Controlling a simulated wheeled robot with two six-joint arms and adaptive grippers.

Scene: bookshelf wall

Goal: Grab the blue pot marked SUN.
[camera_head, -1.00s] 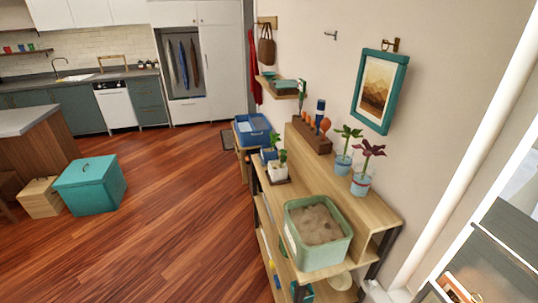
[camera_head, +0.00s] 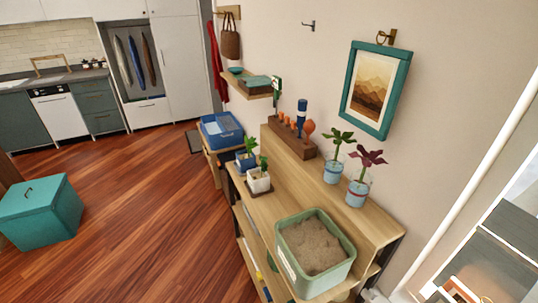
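No marking can be read on any pot at this size. A light blue pot (camera_head: 333,172) with a green plant stands on the raised shelf of the wooden bench. Beside it, to the right, is another light blue pot (camera_head: 357,194) with a dark red plant and a reddish band. A darker blue pot (camera_head: 245,161) with a green plant stands at the far left end of the bench, partly behind a white pot (camera_head: 258,181). Neither of my grippers is in view.
The wooden bench (camera_head: 262,208) carries a green bin of soil (camera_head: 318,246) at its near end and a block with tools (camera_head: 292,143) at the back. A blue crate (camera_head: 221,130) stands beyond it. A teal box (camera_head: 38,213) is on the floor at left; open floor lies between.

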